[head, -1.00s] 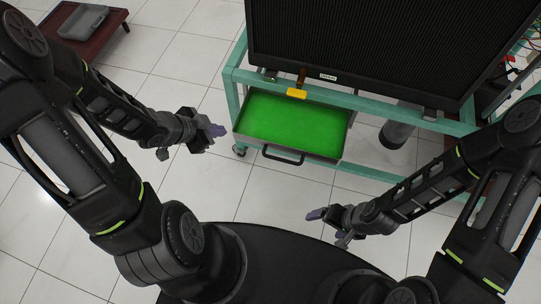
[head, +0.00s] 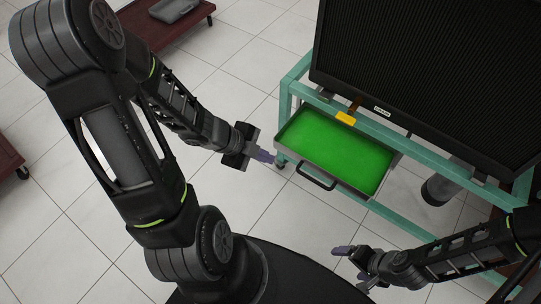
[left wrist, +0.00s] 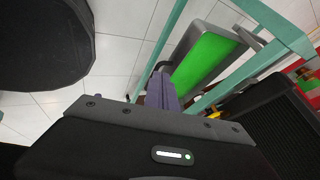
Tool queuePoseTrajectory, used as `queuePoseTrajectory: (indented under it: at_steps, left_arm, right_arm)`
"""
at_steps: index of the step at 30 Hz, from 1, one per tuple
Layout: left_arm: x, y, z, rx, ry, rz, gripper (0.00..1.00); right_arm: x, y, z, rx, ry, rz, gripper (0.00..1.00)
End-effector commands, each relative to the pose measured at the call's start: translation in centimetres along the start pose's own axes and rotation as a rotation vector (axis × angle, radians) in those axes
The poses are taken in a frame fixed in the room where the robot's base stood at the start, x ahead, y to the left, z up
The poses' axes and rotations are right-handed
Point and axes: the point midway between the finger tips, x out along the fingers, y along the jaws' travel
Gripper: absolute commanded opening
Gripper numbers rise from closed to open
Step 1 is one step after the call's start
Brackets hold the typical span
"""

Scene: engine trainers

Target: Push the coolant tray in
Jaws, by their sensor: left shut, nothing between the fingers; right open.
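The coolant tray (head: 333,150) is a grey metal tray full of bright green liquid, with a black handle (head: 316,178) on its near side. It sticks out of the front of the teal frame, below the black radiator. The tray also shows in the left wrist view (left wrist: 203,58). My left gripper (head: 266,157) is shut and empty, just left of the tray's front left corner and apart from the handle. Its purple fingers (left wrist: 161,92) point toward the tray in the left wrist view. My right gripper (head: 349,264) is open and empty, below the tray over the floor.
The teal frame (head: 294,82) carries the black radiator (head: 430,75), with a yellow part (head: 346,118) above the tray. A dark red low table (head: 166,32) is at the back left. The tiled floor before the tray is clear.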

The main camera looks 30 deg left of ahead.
Motion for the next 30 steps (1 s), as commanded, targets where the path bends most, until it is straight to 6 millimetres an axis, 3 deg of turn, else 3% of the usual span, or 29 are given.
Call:
queuePoseTrajectory:
  at_steps: [13, 21, 30]
  left_arm:
    - [9.2, 0.4, 0.3, 0.001, 0.003, 0.001, 0.00]
    - [10.1, -3.1, -0.1, 0.002, 0.001, 0.000, 0.00]
    - [10.4, -3.5, 0.0, -0.001, 0.001, 0.000, 0.00]
  right_arm:
    - [6.7, 2.6, 0.1, 0.001, 0.000, 0.000, 0.87]
    - [5.4, 2.1, 0.0, 0.001, 0.000, 0.000, 0.87]
    - [5.5, 2.1, 0.0, 0.001, 0.000, 0.000, 0.87]
